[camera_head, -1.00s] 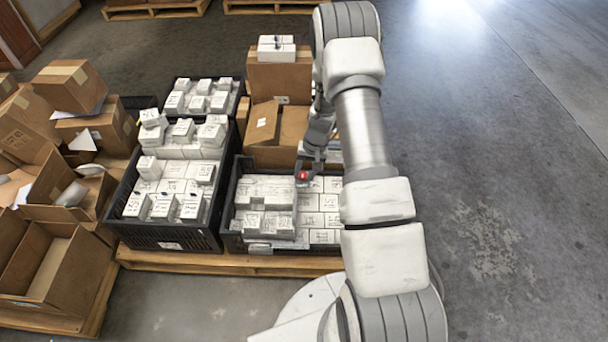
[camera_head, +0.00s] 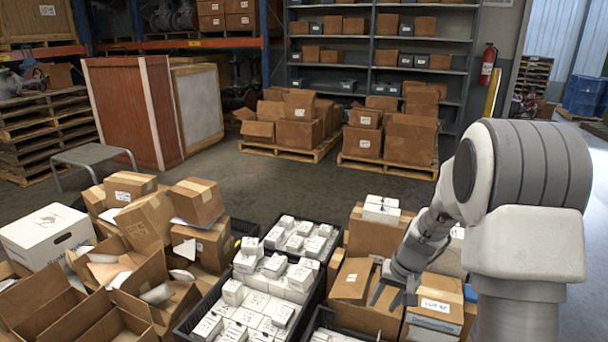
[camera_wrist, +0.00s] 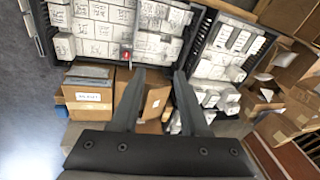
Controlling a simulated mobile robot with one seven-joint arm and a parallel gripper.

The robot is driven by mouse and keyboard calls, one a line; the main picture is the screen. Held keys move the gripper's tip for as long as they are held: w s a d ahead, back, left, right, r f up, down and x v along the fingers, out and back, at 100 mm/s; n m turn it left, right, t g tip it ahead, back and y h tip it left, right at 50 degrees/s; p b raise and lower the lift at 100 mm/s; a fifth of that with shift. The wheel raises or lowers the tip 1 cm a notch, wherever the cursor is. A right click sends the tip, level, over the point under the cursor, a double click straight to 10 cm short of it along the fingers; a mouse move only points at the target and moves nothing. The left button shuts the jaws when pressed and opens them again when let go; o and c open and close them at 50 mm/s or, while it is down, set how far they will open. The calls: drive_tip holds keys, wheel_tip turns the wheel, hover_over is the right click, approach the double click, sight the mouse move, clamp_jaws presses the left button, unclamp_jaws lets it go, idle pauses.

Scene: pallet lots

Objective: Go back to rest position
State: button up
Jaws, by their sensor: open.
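My gripper (camera_head: 395,287) is in front of the cardboard boxes at the right of the crates, raised above them. In the wrist view my gripper (camera_wrist: 154,72) shows two spread fingers with nothing between them. Below it are an open cardboard box (camera_wrist: 152,100) and black crates filled with white boxes. One small red item (camera_wrist: 126,55) lies among the white boxes in the near crate (camera_wrist: 190,52). In the head view a crate of white boxes (camera_head: 262,300) stands left of my gripper, and the crate at the bottom edge is mostly cut off.
Opened cardboard boxes (camera_head: 140,290) crowd the left. A white carton (camera_head: 48,235) and a grey stool (camera_head: 92,156) stand behind them. Loaded pallets (camera_head: 300,150) and shelving (camera_head: 375,60) are at the back. The floor between (camera_head: 270,190) is clear.

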drive_tip(key=s+a+r+n+t, duration=0.1)
drive_tip(key=s+a+r, duration=0.1)
drive_tip(key=s+r, duration=0.55)
drive_tip(key=s+a+r+n+t, duration=0.15)
drive_tip(key=s+r, duration=0.25)
drive_tip(key=r, duration=0.6)
drive_tip(key=s+a+r+h, duration=0.1)
drive_tip(key=s+r, duration=0.2)
drive_tip(key=s, duration=0.4)
drive_tip(key=s+a+r+h, duration=0.1)
drive_tip(key=s+r, duration=0.1)
drive_tip(key=s, duration=0.5)
wheel_tip(320, 180, up, 22)
drive_tip(key=p, duration=2.2)
drive_tip(key=shift+s+d+t, duration=0.2)
drive_tip(key=shift+t, duration=0.25)
